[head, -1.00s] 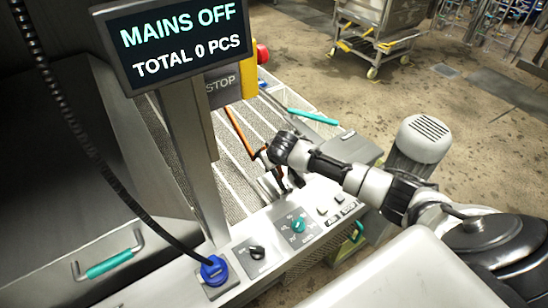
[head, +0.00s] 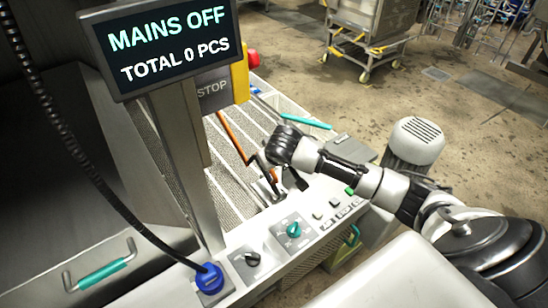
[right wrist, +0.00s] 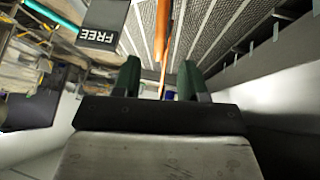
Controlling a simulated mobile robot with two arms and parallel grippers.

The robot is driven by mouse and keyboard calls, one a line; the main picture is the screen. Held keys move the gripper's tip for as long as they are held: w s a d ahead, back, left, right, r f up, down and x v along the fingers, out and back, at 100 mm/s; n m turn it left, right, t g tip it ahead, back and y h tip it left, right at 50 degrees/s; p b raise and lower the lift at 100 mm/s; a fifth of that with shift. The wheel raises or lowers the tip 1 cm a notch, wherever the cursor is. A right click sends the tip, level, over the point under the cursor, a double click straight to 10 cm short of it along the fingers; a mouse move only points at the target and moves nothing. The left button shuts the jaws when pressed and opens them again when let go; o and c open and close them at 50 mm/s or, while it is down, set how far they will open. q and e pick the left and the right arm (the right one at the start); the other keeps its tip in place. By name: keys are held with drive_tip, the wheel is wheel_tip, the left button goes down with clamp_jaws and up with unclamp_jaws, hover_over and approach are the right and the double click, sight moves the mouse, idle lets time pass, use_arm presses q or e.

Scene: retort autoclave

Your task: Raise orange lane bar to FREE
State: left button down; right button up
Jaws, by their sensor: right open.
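The orange lane bar (head: 232,136) is a thin bar lying over the grey conveyor lanes, just right of the display post. In the right wrist view the bar (right wrist: 163,28) runs down from the top edge toward the gap between my fingers. My right gripper (head: 278,178) is at the near end of the bar, low over the panel edge. In the right wrist view its two dark green fingers (right wrist: 159,78) are apart, one on each side of the bar's line; contact cannot be told. A grey FREE plate (right wrist: 98,35) is at upper left there. My left gripper is not in view.
The display (head: 168,42) reads MAINS OFF and TOTAL 0 PCS. A control panel with a teal knob (head: 293,229), a black knob (head: 252,258) and a blue plug (head: 209,278) lies in front. A teal handle (head: 305,120) and a wheeled cart (head: 366,38) are beyond.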

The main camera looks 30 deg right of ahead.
drive_tip(key=v, duration=0.3)
drive_tip(key=shift+a, duration=0.1)
idle(0.4)
